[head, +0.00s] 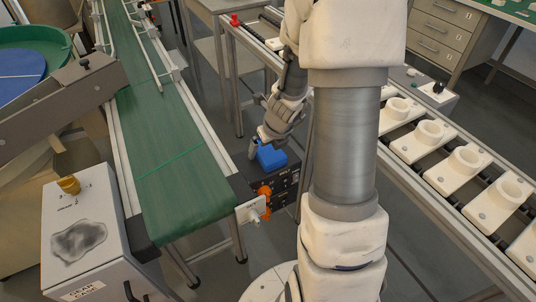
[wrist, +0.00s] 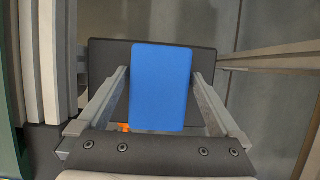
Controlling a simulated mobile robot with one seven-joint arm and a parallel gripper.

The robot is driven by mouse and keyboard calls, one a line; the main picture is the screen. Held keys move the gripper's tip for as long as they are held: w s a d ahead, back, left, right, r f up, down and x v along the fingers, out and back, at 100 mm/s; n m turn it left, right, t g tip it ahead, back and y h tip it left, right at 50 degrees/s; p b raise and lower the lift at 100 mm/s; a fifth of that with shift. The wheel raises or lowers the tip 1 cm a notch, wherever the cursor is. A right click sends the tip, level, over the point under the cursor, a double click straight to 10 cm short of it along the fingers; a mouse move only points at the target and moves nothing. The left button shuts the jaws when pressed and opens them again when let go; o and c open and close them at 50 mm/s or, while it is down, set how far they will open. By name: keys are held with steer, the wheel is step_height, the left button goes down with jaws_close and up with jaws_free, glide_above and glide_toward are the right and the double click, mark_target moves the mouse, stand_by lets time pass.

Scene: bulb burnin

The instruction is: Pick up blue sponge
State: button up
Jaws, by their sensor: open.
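The blue sponge (head: 271,157) lies on top of a dark box (head: 285,186) between the green conveyor and the white-socket conveyor. In the wrist view the sponge (wrist: 161,87) is a blue block in the middle of the picture, over the dark box top (wrist: 111,62). My gripper (head: 263,141) is just above the sponge in the head view. In the wrist view its two fingers (wrist: 162,76) are spread, one on each side of the sponge, with gaps between. Whether the fingertips are level with the sponge is hard to tell.
A green conveyor (head: 165,150) runs along the left, with an orange knob (head: 264,191) near its end. A conveyor with several white sockets (head: 462,162) runs along the right. A grey cabinet (head: 60,215) with a dark smudge stands at front left.

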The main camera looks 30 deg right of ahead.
mark_target(267, 147)
steer(key=shift+f, duration=0.15)
steer(key=c, duration=1.2)
steer(key=shift+r+p, duration=0.5)
steer(key=shift+r, duration=0.25)
step_height(267, 147, up, 4)
steer(key=p, duration=0.2)
steer(key=shift+f+p, duration=0.25)
steer(key=shift+p, duration=0.1)
steer(key=s+d+r+p, duration=0.1)
steer(key=s+d+r, duration=0.1)
steer(key=s, duration=0.1)
steer(key=s+d+r, duration=0.2)
steer(key=d, duration=0.1)
steer(key=s+d+r+p, duration=0.1)
steer(key=s+d+r, duration=0.1)
steer(key=s+d, duration=0.1)
steer(key=shift+s+r+p, duration=0.2)
steer(key=shift+s+p, duration=0.1)
